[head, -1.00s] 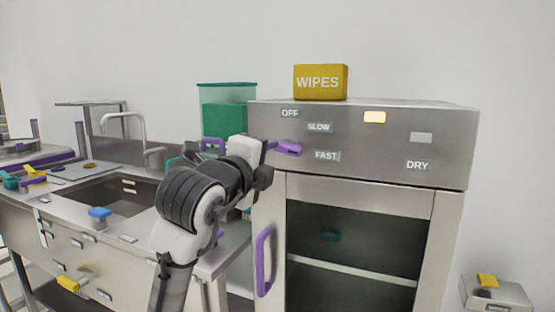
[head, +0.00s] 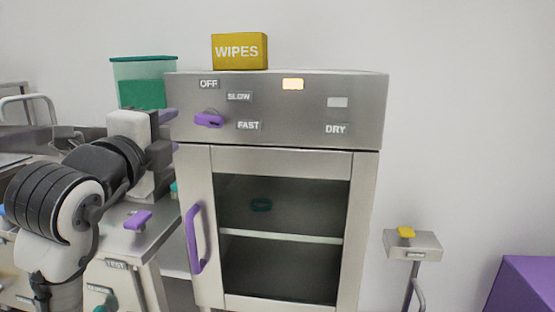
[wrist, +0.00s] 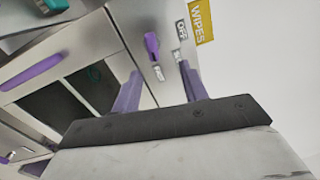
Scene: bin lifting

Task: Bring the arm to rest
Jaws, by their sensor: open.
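My gripper (head: 168,132) is at the left in the head view, left of the steel cabinet's control panel, with its purple fingers pointing right. In the wrist view, the two purple fingers (wrist: 160,92) stand apart with nothing between them. The steel cabinet (head: 290,162) has a glass door with a purple handle (head: 194,238), and the door looks shut. A purple knob (head: 209,120) sits on the panel between the labels OFF, SLOW and FAST; it also shows in the wrist view (wrist: 152,46), beyond the fingers and apart from them.
A yellow WIPES box (head: 239,51) and a teal-lidded container (head: 143,82) stand at the top left. A lit yellow panel light (head: 293,84) shows. A small stand (head: 412,245) with a yellow piece and a purple block (head: 522,285) are at the right.

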